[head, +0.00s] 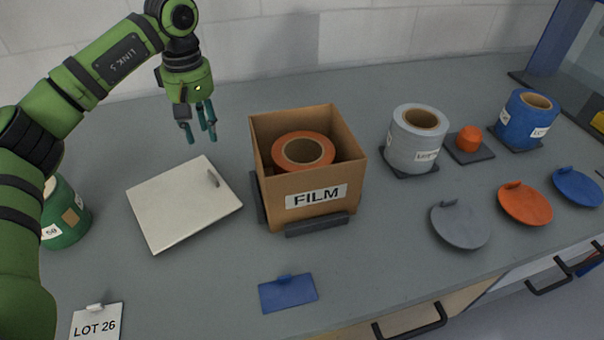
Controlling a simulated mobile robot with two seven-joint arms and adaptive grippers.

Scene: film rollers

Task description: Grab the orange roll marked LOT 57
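An orange roll (303,151) stands inside an open cardboard box (348,178) labelled FILM. Its top ring and brown core show above the inside of the box; its lower part is hidden by the walls. No LOT 57 marking can be read on it from here. My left gripper (202,132) hangs above the counter to the left of the box, behind a white square lid. Its fingers point down, are spread apart and hold nothing. My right gripper is not in view.
The white lid (180,205) lies left of the box. A grey roll (415,142), small orange piece (468,139) and blue roll (525,122) stand on dark pads at right. Round grey (460,226), orange (526,204) and blue (578,188) lids lie before them. A green roll (66,225) is far left.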

